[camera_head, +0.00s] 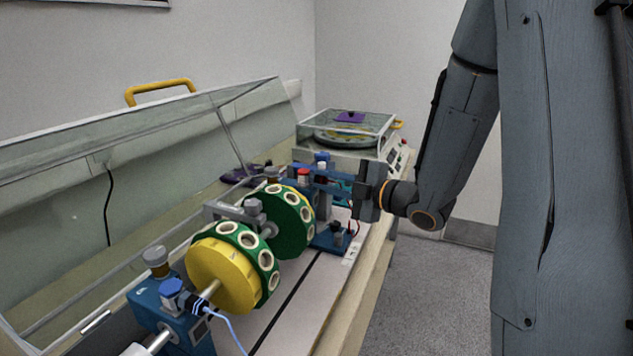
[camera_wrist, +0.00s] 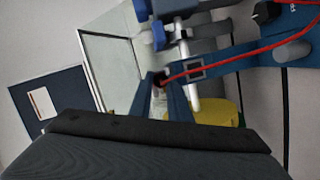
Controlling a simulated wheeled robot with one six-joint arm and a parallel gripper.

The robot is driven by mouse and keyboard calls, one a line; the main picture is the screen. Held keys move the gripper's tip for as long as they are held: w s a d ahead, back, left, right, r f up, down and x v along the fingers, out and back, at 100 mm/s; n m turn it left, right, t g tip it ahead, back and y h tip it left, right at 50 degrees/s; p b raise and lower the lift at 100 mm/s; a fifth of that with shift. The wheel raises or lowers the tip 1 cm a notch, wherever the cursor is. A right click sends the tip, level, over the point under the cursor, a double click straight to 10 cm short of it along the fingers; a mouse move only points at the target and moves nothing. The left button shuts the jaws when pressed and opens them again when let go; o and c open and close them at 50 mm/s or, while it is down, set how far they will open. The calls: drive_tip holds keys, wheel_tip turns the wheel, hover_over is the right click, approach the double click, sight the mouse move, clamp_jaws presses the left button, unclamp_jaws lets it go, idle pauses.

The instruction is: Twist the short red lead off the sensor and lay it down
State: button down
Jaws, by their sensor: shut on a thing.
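My gripper (camera_head: 318,177) reaches in from the right over the far bearing block in the head view, its jaws pointing left. In the wrist view my gripper (camera_wrist: 165,84) is shut on the end of the red lead (camera_wrist: 240,61). From there the lead runs right, past a blue bracket, toward a dark knob at the upper right. Its connector is mostly hidden between the fingers. The sensor cannot be clearly made out there, so I cannot tell whether the lead end still touches it.
Green-rimmed yellow discs (camera_head: 222,275) sit on a shaft in front of my gripper. A near blue bearing block (camera_head: 170,310) carries a blue lead (camera_head: 232,332). An open clear cover (camera_head: 60,190) stands at the left. A clear-lidded machine (camera_head: 345,135) stands behind.

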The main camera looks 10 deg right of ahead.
drive_tip(key=shift+f+n+t+y+b, duration=0.15)
drive_tip(key=shift+n+t+b, duration=0.25)
drive_tip(key=shift+n+b, duration=1.85)
drive_tip(key=shift+n+t+y+b, duration=0.35)
drive_tip(key=shift+n+b, duration=0.5)
drive_tip(key=shift+b, duration=2.8)
idle(2.1)
